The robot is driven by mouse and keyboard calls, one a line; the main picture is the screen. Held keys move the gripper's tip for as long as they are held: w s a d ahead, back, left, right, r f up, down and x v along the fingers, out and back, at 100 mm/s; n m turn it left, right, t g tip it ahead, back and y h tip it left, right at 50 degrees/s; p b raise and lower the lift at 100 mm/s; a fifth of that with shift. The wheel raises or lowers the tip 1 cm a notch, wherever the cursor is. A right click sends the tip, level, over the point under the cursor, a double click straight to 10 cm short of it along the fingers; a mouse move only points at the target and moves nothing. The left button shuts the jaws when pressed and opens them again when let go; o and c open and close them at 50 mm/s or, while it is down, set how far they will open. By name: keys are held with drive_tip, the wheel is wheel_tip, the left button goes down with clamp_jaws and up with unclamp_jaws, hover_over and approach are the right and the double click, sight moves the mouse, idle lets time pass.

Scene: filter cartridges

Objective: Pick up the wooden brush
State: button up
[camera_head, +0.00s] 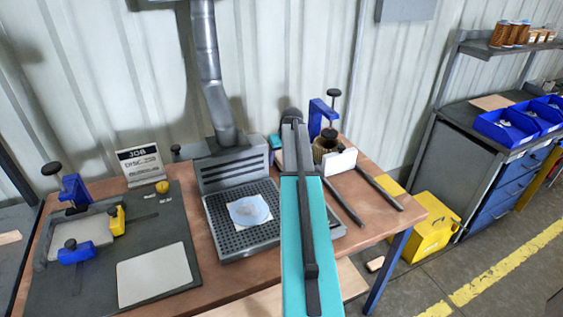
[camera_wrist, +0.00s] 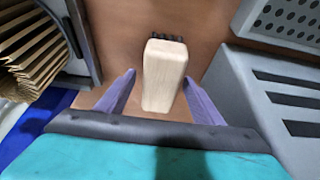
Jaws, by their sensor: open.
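The wooden brush (camera_wrist: 163,78) shows in the wrist view as a pale wooden block with dark bristles at its far end. It is on the brown table top. My gripper (camera_wrist: 160,76) has its two purple fingers apart, one on each side of the brush's handle. A narrow gap seems to show between each fingertip and the wood; contact cannot be told for sure. In the head view my teal and dark arm covers this spot, and neither the brush nor the fingers can be made out.
In the wrist view a grey slotted box (camera_wrist: 265,90) stands close on the right. A pleated filter (camera_wrist: 32,45) in a grey holder is on the left. In the head view a perforated tray (camera_head: 222,228) with a pale disc lies left of my arm, and a blue clamp (camera_head: 322,115) stands behind.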

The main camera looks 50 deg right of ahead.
sight(280, 153)
drive_tip(key=shift+c, duration=0.4)
drive_tip(key=c, duration=1.1)
drive_tip(key=shift+r, duration=0.15)
drive_tip(key=shift+c, duration=0.2)
drive_tip(key=shift+r+b, duration=0.7)
drive_tip(key=shift+r, duration=1.1)
drive_tip(key=s+r+b, duration=0.1)
drive_tip(key=s+b, duration=0.2)
drive_tip(key=s, duration=1.3)
drive_tip(key=shift+a+r+b, duration=0.25)
drive_tip(key=shift+r+b, duration=0.1)
drive_tip(key=shift+b, duration=0.05)
